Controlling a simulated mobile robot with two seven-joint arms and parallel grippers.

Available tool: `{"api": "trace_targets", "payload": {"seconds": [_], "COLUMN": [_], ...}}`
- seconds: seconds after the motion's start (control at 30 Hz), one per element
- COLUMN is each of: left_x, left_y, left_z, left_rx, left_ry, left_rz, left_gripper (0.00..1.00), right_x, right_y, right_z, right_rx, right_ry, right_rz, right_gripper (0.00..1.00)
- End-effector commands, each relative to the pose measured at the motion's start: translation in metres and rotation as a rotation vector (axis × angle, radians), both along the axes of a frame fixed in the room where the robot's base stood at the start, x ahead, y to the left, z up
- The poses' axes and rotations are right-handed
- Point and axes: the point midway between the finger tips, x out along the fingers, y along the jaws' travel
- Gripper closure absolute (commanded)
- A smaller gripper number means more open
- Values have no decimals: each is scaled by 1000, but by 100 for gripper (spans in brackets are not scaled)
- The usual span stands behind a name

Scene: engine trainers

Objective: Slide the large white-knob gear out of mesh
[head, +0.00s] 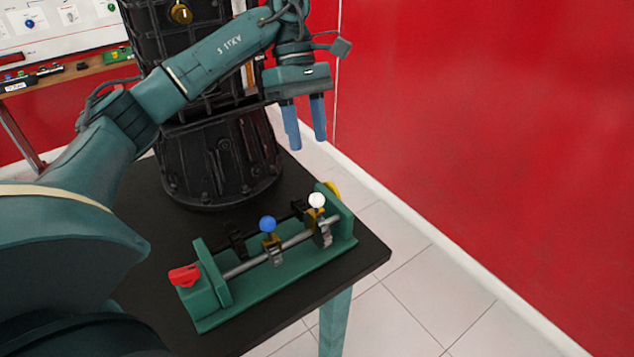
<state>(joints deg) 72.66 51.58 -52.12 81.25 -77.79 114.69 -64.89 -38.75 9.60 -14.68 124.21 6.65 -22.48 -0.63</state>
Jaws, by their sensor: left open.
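The green gear trainer (290,279) stands on the black table, with a metal shaft between two end plates. The white knob (317,200) stands upright on a gear (322,233) near the right end plate. The blue knob (267,224) stands on another gear nearer the middle. Dark gears behind the shaft are partly hidden, and I cannot tell from here which teeth touch. My left gripper (306,145) points down with its two blue fingers apart and empty, above and behind the white knob, touching nothing. My right gripper does not show.
A red handle (184,275) sticks out at the trainer's left end. A tall black engine block (220,160) stands on the table (160,310) behind the trainer. A red wall (480,120) is to the right. A shelf with small items is at upper left.

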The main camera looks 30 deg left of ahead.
Motion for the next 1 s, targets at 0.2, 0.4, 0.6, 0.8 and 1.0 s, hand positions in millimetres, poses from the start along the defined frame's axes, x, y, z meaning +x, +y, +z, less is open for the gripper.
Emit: {"api": "trace_targets", "payload": {"seconds": [0.2, 0.4, 0.6, 0.8, 1.0], "left_x": [-6, -17, -26, -32, -33], "left_y": [-3, -17, -31, -40, -42], "left_z": [-18, -53, -89, -111, -118], "left_rx": [12, 12, 11, 9, 10], "left_ry": [4, 5, 4, 2, 0], "left_rz": [-4, -4, -3, -1, -2], "left_gripper": [56, 56, 56, 56, 56], "right_x": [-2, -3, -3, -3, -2], "right_y": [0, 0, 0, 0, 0], "right_z": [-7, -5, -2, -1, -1], "right_rx": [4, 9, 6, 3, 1], "right_ry": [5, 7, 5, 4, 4], "right_rz": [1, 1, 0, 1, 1], "right_gripper": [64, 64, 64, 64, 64]}}
